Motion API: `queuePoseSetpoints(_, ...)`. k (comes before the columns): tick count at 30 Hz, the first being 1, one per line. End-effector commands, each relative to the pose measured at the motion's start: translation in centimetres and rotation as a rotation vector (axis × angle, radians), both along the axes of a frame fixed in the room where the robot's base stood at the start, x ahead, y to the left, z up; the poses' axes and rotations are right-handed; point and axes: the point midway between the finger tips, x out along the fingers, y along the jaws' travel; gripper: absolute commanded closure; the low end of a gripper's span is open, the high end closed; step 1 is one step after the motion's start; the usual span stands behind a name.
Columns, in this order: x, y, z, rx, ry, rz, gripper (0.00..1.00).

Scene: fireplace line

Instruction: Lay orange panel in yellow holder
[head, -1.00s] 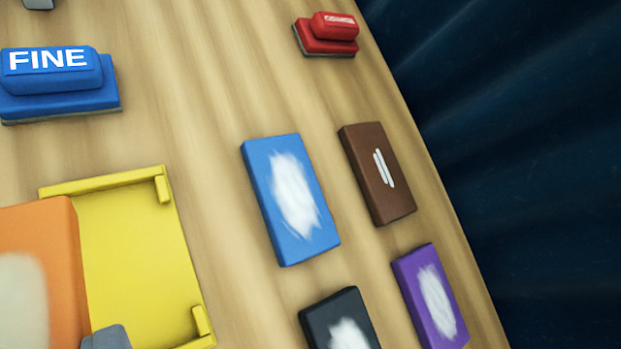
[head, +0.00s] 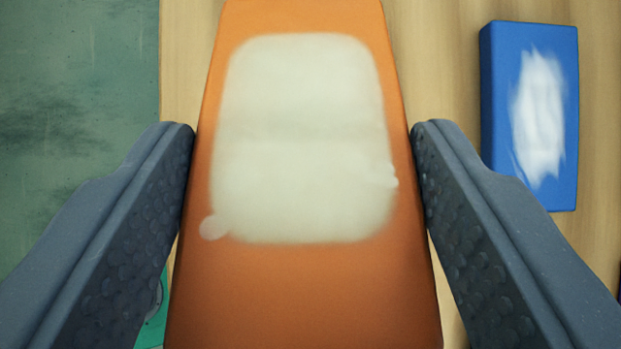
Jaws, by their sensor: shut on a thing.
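The orange panel (head: 300,290) fills the middle of the view, with a large pale whitish patch on its upper face. My gripper (head: 304,150) is shut on the panel, one dark grey finger against each long side. The panel is held close to the camera, its far end running out of the top of the picture. The yellow holder is not in view now.
A blue panel (head: 490,100) with a white smear lies on the wooden table (head: 440,60) to the right. A dull green surface (head: 80,80) lies at the left, beside the wood. A brighter green piece (head: 152,325) shows partly behind the left finger.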

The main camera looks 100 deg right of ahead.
Motion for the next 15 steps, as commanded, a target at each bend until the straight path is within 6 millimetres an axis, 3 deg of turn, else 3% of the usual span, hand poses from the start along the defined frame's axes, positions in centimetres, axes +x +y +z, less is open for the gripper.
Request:
queuePoseSetpoints(14, 0.4, 1.1, -4.5, -0.002, 0.001, 0.001, 0.69)
queuePoseSetpoints(15, 0.4, 1.1, -4.8, -0.002, 0.001, 0.001, 0.73)
